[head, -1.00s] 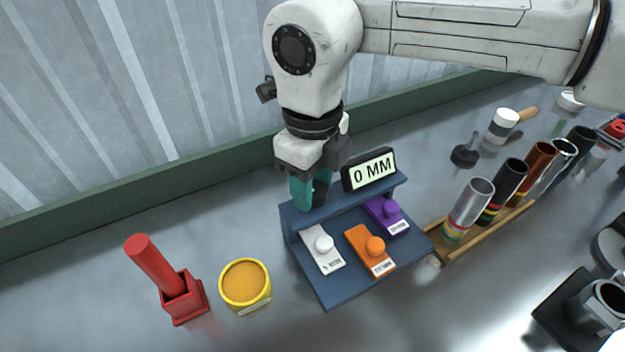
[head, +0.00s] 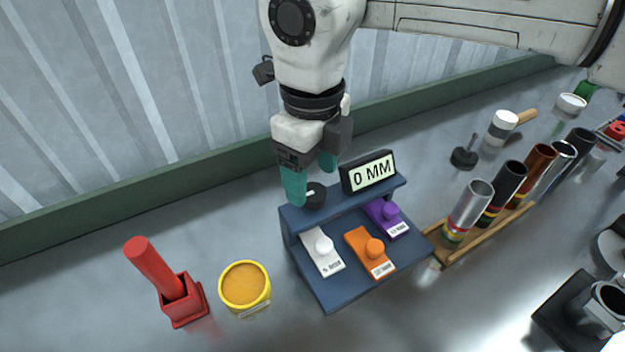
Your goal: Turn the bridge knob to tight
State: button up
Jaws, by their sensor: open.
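The bridge knob (head: 315,196) is a small black round knob with a white pointer mark, on the raised back beam of the blue stand (head: 335,292). The pointer points toward the left in the picture. My gripper (head: 311,182) is open, its teal fingers pointing down. One finger is at the left of the knob, the other behind and above it; I cannot tell whether either touches it. A display (head: 369,171) on the beam, right of the knob, reads "0 MM".
The stand's lower deck carries white (head: 322,252), orange (head: 371,252) and purple (head: 385,219) labelled blocks with round knobs. A yellow tin (head: 245,287) and a red holder with rod (head: 181,297) stand left. A wooden rack of tubes (head: 441,250) stands right.

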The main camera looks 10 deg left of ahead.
aim_at(312, 191)
notch_tip(312, 191, up, 8)
jog(key=shift+f, duration=0.1)
dwell(0.4)
